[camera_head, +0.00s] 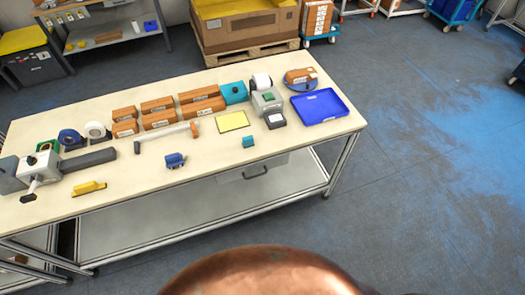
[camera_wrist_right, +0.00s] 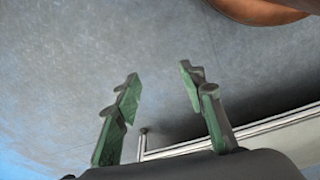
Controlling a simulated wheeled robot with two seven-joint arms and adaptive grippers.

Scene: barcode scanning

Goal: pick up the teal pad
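A small teal block (camera_head: 248,141) lies near the front edge of the table, right of its middle, in the head view. It looks most like the teal pad, though it is small in the picture. A larger teal box (camera_head: 234,92) stands farther back beside the brown boxes. My right gripper (camera_wrist_right: 158,78) shows in the right wrist view, with its two green-faced fingers apart and nothing between them. Only floor and a metal rail show beyond it, so it is away from the teal block. My left gripper is in neither view.
The table (camera_head: 205,160) also holds a yellow pad (camera_head: 232,121), a blue tray (camera_head: 322,106), a blue device (camera_head: 175,160), a grey label printer (camera_head: 268,101) and several brown boxes (camera_head: 202,101). The tabletop around the small teal block is mostly clear.

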